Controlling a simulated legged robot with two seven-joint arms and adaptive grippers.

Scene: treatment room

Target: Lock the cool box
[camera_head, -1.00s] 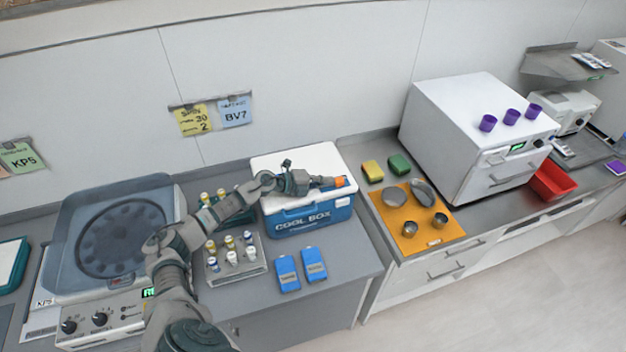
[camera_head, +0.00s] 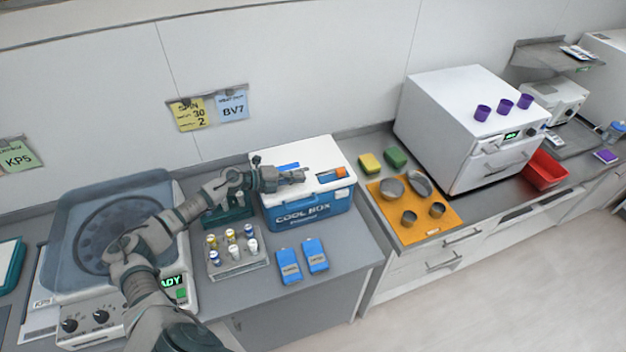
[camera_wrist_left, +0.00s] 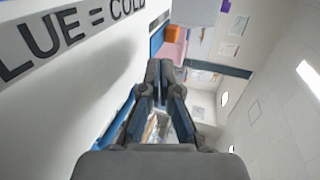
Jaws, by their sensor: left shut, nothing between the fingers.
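The cool box (camera_head: 312,207) is blue with a white lid (camera_head: 318,152) and stands on the grey counter, its lid down. An orange piece (camera_head: 340,172) shows at the right of its top; it also shows in the left wrist view (camera_wrist_left: 173,33). My left gripper (camera_head: 305,174) is over the lid, pointing right, short of the orange piece. Its fingers are together and empty, as the left wrist view (camera_wrist_left: 160,68) shows. I cannot tell whether it touches the lid. My right gripper is out of view.
Left of the box are a centrifuge (camera_head: 68,283) and a vial rack (camera_head: 238,264). Two blue packs (camera_head: 288,266) lie in front. At right, an orange mat (camera_head: 440,222) holds metal dishes, beside a white oven-like unit (camera_head: 430,130).

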